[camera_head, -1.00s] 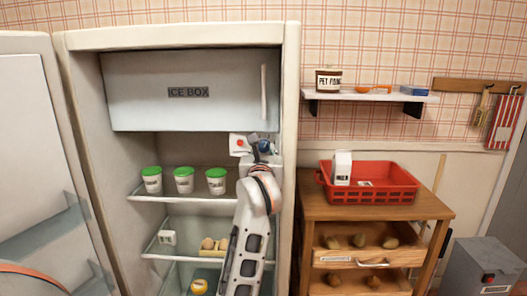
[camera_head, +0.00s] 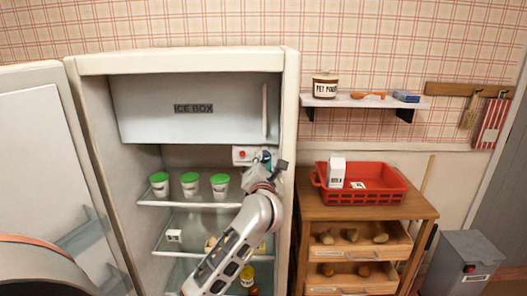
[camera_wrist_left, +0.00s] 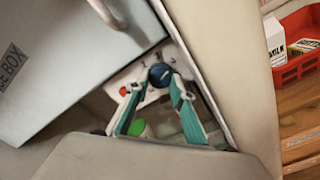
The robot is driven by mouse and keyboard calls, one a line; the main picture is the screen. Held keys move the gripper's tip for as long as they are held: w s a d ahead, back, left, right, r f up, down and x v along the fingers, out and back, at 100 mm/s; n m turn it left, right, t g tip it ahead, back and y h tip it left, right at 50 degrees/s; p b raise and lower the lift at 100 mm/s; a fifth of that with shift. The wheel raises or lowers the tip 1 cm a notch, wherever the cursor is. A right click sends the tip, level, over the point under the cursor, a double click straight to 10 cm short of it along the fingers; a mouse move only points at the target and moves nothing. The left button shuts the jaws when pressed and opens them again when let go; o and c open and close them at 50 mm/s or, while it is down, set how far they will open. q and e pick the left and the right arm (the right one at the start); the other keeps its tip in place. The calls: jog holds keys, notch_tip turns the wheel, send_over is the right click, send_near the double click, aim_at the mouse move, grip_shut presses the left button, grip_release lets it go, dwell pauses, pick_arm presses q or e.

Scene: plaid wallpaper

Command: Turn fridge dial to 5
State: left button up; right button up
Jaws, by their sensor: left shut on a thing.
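The fridge (camera_head: 290,200) stands open, with the ICE BOX compartment (camera_head: 200,105) shut at its top. A small white control panel (camera_head: 238,152) with a red round spot sits under the ice box, on the inner right side. The dark blue dial (camera_wrist_left: 160,73) shows in the left wrist view, on that panel. My left gripper (camera_head: 265,158) is at the panel; its teal fingers (camera_wrist_left: 160,82) are shut on the dial, one on each side. In the head view the gripper mostly hides the dial. The dial's numbers and pointer cannot be read. My right gripper is not in view.
Several green-lidded tubs (camera_head: 190,185) stand on the shelf left of my arm. The ice box handle (camera_head: 264,110) is just above the gripper. Right of the fridge are a wooden drawer unit (camera_head: 310,208) and a red basket (camera_head: 390,185).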

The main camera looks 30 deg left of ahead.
pick_arm(q)
jog(key=shift+m+p, duration=0.35)
jog(key=shift+m, duration=0.25)
jog(key=m, duration=0.2)
jog(key=shift+m+p, duration=0.3)
jog(key=shift+p, duration=0.1)
jog(key=shift+m, duration=0.9)
jog(key=m, duration=0.2)
jog(key=shift+m, duration=1.5)
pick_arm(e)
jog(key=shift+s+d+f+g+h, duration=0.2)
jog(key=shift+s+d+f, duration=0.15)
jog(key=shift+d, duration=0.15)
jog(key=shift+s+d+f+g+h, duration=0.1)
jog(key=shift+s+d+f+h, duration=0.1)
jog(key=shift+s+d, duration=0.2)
pick_arm(q)
jog(key=shift+o, duration=0.2)
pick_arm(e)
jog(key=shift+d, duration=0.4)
pick_arm(q)
jog(key=o, duration=0.8)
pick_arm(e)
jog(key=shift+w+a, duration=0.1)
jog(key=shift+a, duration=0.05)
